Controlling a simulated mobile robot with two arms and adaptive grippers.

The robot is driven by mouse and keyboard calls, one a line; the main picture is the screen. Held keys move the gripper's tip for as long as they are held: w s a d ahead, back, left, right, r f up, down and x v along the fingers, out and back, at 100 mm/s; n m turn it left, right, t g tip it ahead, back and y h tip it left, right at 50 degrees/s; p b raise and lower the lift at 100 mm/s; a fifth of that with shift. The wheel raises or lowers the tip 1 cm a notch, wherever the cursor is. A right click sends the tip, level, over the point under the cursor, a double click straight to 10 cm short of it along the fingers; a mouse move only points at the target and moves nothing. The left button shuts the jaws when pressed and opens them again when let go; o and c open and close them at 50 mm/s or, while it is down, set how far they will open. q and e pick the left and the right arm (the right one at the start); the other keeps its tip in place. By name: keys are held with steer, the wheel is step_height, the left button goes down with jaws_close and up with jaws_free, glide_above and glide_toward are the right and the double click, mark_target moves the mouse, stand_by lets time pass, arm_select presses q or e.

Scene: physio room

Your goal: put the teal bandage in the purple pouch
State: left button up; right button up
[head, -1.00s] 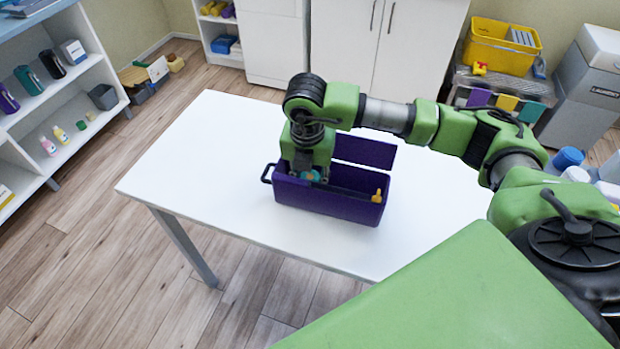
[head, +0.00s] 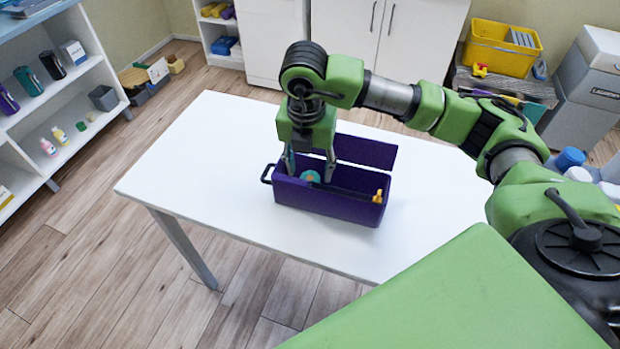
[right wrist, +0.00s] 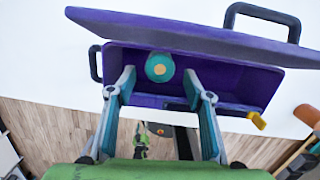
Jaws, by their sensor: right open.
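The purple pouch (head: 335,203) is an open box-like case on the white table, its lid raised at the back; it also shows in the right wrist view (right wrist: 215,74). The teal bandage (right wrist: 160,67), a roll with an orange centre, lies inside the pouch toward its handle end; in the head view the bandage (head: 310,177) shows between the fingers. My right gripper (head: 310,176) is open above the pouch; in the right wrist view the gripper's fingertips (right wrist: 159,84) are apart on either side of the bandage, not closed on it. My left gripper is out of view.
The white table (head: 200,155) is clear around the pouch. A small yellow latch (head: 377,196) is at the pouch's right end. Shelves (head: 50,95) stand left, a yellow bin (head: 500,48) at back right, and several blue and white containers (head: 572,160) at the right.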

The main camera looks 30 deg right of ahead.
step_height(320, 180, up, 6)
steer(key=shift+s+a+r, duration=0.25)
steer(key=shift+s+a, duration=0.05)
